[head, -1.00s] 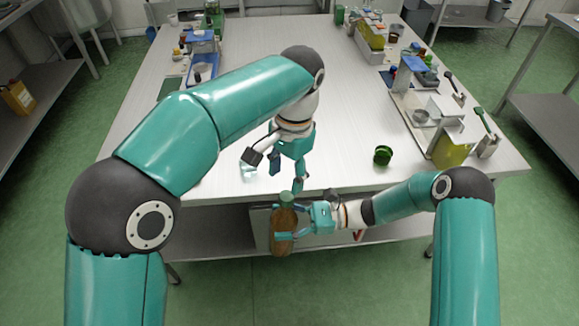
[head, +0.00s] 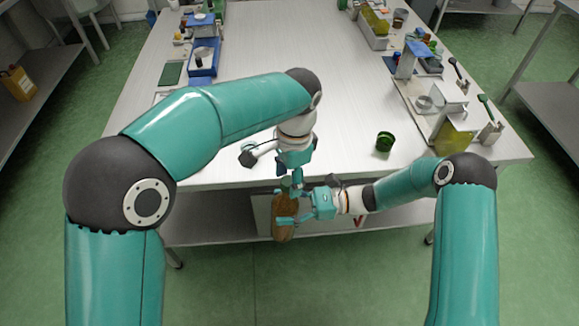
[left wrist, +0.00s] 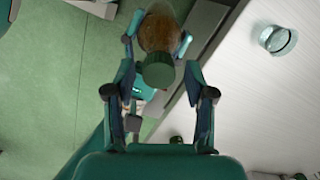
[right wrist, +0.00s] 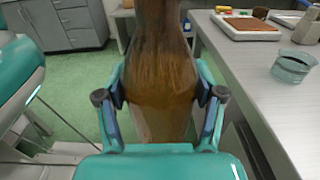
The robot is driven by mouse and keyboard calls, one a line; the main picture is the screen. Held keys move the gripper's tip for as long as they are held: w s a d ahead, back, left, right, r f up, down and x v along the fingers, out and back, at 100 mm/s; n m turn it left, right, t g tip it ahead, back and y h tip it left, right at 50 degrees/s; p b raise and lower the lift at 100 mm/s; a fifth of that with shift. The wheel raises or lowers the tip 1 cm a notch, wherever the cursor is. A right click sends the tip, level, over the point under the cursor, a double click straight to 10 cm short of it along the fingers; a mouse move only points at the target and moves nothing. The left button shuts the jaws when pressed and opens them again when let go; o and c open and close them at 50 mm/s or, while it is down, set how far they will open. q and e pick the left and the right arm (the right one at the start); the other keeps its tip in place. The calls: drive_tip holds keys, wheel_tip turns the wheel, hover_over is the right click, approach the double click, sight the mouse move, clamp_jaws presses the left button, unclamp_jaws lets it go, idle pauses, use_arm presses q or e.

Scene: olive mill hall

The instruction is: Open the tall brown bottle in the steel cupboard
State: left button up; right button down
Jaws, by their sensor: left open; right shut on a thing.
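The tall brown bottle (head: 284,226) is upright in front of the table's near edge, clear of the table top. It has a dark green cap (left wrist: 158,70). My right gripper (head: 290,213) is shut on the bottle's body from the right; the right wrist view shows the brown glass (right wrist: 160,75) between its fingers. My left gripper (head: 291,184) is above, pointing down at the cap. In the left wrist view its open fingers (left wrist: 156,45) stand either side of the cap and bottle top; I cannot tell whether they touch. The steel cupboard is not clearly recognisable.
The steel table (head: 345,105) lies just behind the bottle, with a lower shelf (head: 210,222). A green round jar (head: 385,141) stands near its front edge. A clear glass dish (right wrist: 293,66) is on the table. Trays and equipment line both sides; the middle is clear.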

use_arm(q)
drive_tip(key=shift+f, duration=0.15)
clamp_jaws()
drive_tip(key=shift+n, duration=0.8)
drive_tip(key=shift+r, duration=0.2)
drive_tip(key=shift+r, duration=0.95)
drive_tip(key=shift+d, duration=0.1)
